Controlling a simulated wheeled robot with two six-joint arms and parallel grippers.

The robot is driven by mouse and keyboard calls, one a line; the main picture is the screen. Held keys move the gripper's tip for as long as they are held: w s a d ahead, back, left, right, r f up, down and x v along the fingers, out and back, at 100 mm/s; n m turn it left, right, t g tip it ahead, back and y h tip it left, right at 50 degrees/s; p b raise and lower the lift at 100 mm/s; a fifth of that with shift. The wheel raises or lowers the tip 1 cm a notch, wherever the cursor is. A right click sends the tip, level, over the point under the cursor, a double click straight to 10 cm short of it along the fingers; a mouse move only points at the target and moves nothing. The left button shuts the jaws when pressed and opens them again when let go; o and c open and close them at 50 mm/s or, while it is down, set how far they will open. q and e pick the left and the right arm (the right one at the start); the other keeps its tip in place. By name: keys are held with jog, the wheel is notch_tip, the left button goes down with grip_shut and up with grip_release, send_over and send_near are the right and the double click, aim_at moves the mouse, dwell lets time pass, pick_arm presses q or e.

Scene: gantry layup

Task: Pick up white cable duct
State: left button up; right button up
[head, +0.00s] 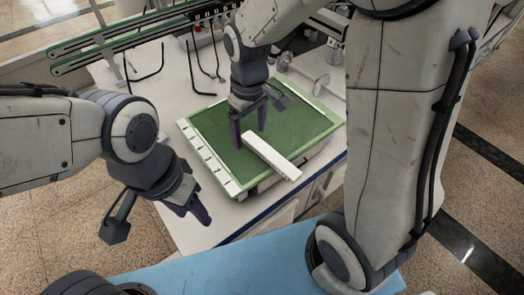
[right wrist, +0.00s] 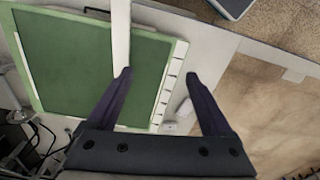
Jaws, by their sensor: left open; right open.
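The white cable duct (head: 272,157) is a straight white bar lying on the green board (head: 310,120), its near end reaching over the board's front edge. My right gripper (head: 249,137) is open and points down over the board, near the duct's far end. In the right wrist view the duct (right wrist: 121,35) runs up from the left fingertip of the right gripper (right wrist: 157,77), and nothing is between the fingers. That fingertip overlaps the duct's end; I cannot tell if they touch. My left gripper (head: 192,212) is open and empty, left of the board near the table edge.
A white marked strip (head: 208,160) runs along the board's left edge. Black hooks (head: 148,68) and a green rail (head: 110,38) stand behind. A clear spool-like part (head: 321,84) lies behind the board. A blue surface (head: 240,262) is in front. The white tabletop (head: 172,100) left of the board is mostly clear.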

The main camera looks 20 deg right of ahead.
jog(key=b, duration=0.2)
send_near(270, 153)
jog(key=shift+w+a+f+m+b, duration=0.1)
jog(key=shift+a+f+m+b, duration=0.1)
jog(key=shift+f, duration=0.35)
jog(key=shift+w+a+f+m+b, duration=0.1)
jog(key=shift+a+f+b, duration=0.1)
jog(key=shift+f, duration=0.35)
jog(key=f, duration=0.4)
jog(key=f+b, duration=0.1)
jog(key=f, duration=0.1)
jog(key=shift+d+f, duration=0.2)
jog(key=shift+d, duration=0.15)
pick_arm(q)
notch_tip(270, 153, down, 6)
jog(key=shift+a+r, duration=0.1)
jog(key=shift+r, duration=0.1)
pick_arm(e)
grip_shut()
